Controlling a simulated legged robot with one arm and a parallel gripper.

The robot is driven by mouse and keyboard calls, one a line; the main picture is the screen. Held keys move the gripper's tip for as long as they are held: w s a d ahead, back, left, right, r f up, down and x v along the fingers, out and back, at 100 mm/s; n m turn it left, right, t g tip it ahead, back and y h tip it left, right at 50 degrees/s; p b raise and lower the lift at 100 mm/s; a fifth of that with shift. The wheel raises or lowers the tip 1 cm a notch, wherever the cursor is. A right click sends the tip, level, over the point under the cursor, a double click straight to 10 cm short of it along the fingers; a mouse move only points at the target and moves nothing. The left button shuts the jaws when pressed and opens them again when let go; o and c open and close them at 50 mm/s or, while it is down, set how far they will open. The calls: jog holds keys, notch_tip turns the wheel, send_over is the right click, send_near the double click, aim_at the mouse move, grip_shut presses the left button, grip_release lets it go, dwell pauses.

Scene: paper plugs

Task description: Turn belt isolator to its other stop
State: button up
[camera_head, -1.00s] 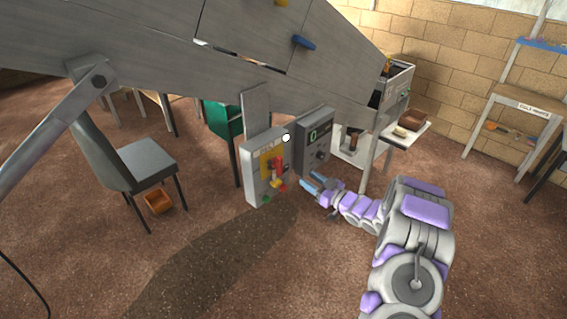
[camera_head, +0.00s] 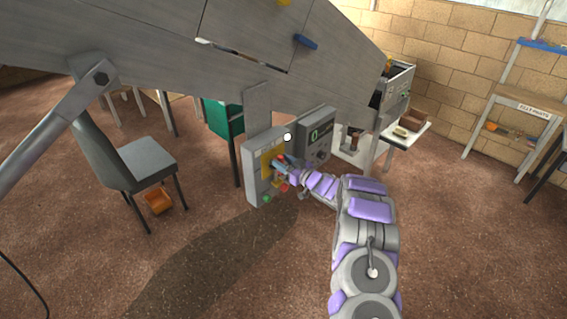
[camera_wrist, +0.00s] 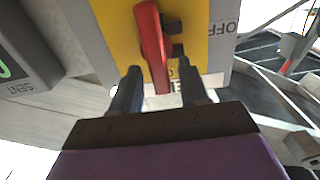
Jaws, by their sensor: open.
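The belt isolator is a red handle (camera_wrist: 152,45) on a yellow plate (camera_wrist: 116,25), on the front of a grey box (camera_head: 257,184) under the conveyor. In the wrist view the handle runs nearly up and down the picture, slightly tilted, and "OFF" is printed to its right. My gripper (camera_wrist: 162,85) is open, with one dark finger on each side of the handle's lower end. I cannot tell whether either finger touches it. In the head view my gripper (camera_head: 280,166) is at the front of the box and hides most of the handle.
A second grey box with a green digit display (camera_head: 318,133) hangs just right of the isolator box. The sloping conveyor side (camera_head: 150,50) is above both. A dark chair (camera_head: 145,160) stands left. Red and green buttons sit low on the isolator box. The floor in front is clear.

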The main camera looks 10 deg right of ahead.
grip_shut()
dwell(0.4)
